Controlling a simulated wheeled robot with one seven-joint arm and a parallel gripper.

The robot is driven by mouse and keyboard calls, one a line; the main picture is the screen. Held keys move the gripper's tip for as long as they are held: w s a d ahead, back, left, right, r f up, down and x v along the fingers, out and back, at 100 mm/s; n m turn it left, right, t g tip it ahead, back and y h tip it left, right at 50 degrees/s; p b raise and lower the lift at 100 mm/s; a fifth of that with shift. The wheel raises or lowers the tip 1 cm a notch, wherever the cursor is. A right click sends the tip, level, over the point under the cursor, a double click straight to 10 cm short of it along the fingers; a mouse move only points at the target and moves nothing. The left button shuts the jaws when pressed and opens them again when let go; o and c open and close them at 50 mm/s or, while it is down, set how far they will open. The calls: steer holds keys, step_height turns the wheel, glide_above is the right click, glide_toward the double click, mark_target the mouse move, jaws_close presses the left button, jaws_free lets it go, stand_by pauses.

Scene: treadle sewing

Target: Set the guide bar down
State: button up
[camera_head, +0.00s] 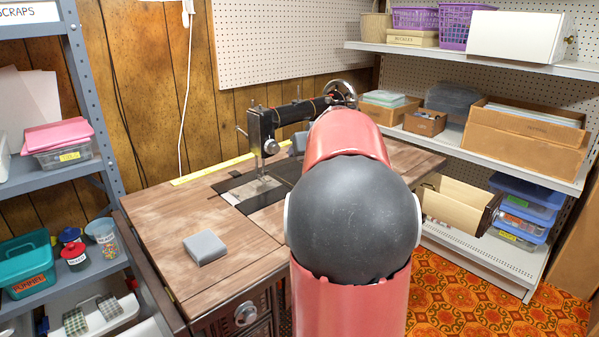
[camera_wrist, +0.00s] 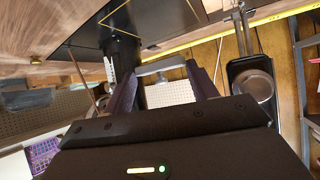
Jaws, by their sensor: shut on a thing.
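In the wrist view my gripper (camera_wrist: 160,82) is shut on a light grey bar (camera_wrist: 160,67), which spans between its two dark fingers; I take this to be the guide bar. The picture is turned over, with the table top (camera_wrist: 35,35) along its upper edge. The bar is close to the dark machine bed plate, but I cannot tell whether it touches. The sewing machine head (camera_wrist: 252,78) is beside the gripper on the right. In the head view my arm hides the gripper and the bar. The black sewing machine (camera_head: 262,130) stands on the wooden table (camera_head: 165,220).
A grey block (camera_head: 205,247) lies on the table's left front. A yellow measuring strip (camera_head: 215,168) runs along the back edge. Shelves with boxes (camera_head: 525,135) stand at the right, and a shelf rack (camera_head: 85,90) at the left. The table's left part is mostly clear.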

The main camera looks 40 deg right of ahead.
step_height(320, 180, down, 7)
steer(key=shift+r+b, duration=0.1)
steer(key=shift+b, duration=0.55)
steer(key=shift+f, duration=0.25)
steer(key=o, duration=1.1)
steer(key=shift+c, duration=0.2)
steer(key=shift+r, duration=0.1)
steer(key=shift+r, duration=0.25)
steer(key=v, duration=1.2)
steer(key=shift+a+f, duration=0.1)
steer(key=shift+f, duration=0.05)
steer(key=shift+s, duration=0.1)
